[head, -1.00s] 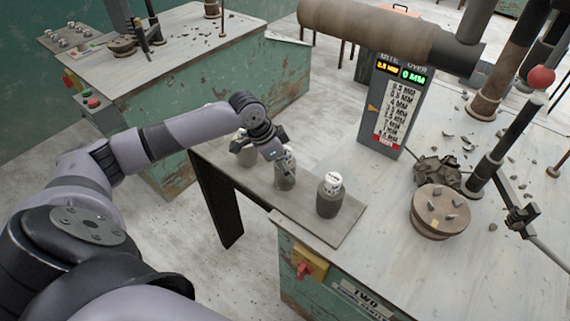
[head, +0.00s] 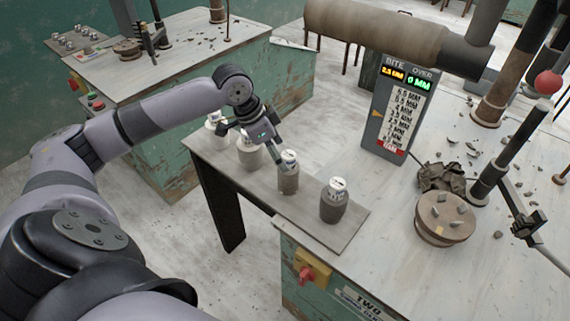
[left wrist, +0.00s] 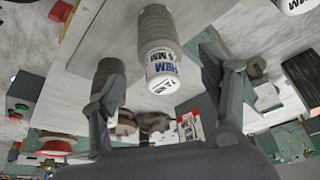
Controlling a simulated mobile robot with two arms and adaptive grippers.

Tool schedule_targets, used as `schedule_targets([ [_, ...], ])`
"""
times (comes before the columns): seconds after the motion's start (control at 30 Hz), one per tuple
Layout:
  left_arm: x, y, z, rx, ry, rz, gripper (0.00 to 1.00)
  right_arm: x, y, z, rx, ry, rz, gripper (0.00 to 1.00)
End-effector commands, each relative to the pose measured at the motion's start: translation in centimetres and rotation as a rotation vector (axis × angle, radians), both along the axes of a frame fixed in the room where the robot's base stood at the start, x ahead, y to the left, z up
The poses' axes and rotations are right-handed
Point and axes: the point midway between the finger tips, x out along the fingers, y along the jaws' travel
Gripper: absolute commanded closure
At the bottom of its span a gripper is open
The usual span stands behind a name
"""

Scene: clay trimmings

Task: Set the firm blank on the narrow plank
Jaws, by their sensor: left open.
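Several grey blanks with white printed caps stand upright in a row on a narrow grey plank (head: 300,228) that juts from the bench. My left gripper (head: 256,148) is open above the row, around the second blank from the left (head: 249,158). In the left wrist view, a grey blank whose cap reads FIRM (left wrist: 160,50) stands between the spread fingers of the left gripper (left wrist: 158,100), apart from both. The blank to its right in the head view (head: 289,178) is close to one finger. The nearest blank (head: 333,206) stands clear. My right gripper is out of view.
A gauge post (head: 398,110) rises behind the plank, under a thick brown cylinder (head: 380,38). A round turntable (head: 445,218) with clay scraps and a dark crumpled lump (head: 440,177) lie to the right.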

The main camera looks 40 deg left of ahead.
Motion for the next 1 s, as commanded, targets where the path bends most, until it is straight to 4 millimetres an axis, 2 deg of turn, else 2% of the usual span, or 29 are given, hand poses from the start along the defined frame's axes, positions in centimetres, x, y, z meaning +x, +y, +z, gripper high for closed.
schedule_targets([
  [0.1,-0.6,0.5,1.9,0.002,-0.001,0.0,0.31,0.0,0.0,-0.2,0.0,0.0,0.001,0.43],
  [0.3,-1.2,0.9,3.6,0.0,0.0,-0.001,0.31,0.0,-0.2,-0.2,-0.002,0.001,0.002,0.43],
  [1.0,-1.3,0.9,3.8,0.0,0.001,-0.001,0.31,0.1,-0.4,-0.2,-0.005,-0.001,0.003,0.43],
])
